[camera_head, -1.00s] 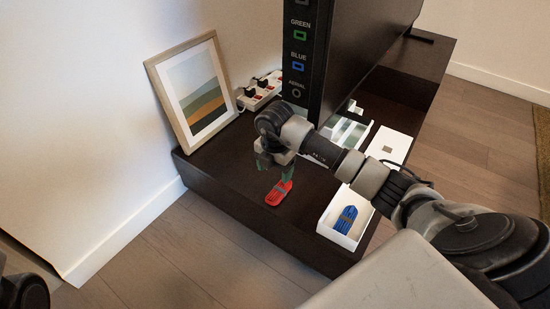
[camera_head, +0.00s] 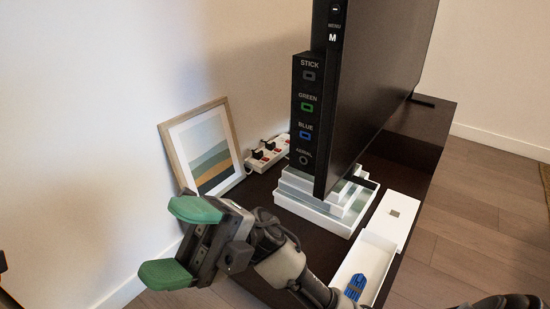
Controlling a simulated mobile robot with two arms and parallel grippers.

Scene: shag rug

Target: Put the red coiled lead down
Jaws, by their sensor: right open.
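My right gripper (camera_head: 180,242) is open, with its two green fingertips wide apart and nothing between them. It is raised in front of the near left part of the dark TV bench (camera_head: 262,186). The red coiled lead does not show now; my right gripper and arm cover the part of the bench where it lay a second ago. My left gripper is not in view; only dark bits, perhaps of my left arm, show at the left edge.
A blue coiled lead (camera_head: 355,286) lies in an open white box (camera_head: 372,250) on the bench's right side. A TV (camera_head: 375,75) with labelled ports stands on a stepped base (camera_head: 322,204). A framed picture (camera_head: 203,150) leans on the wall beside a power strip (camera_head: 266,154).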

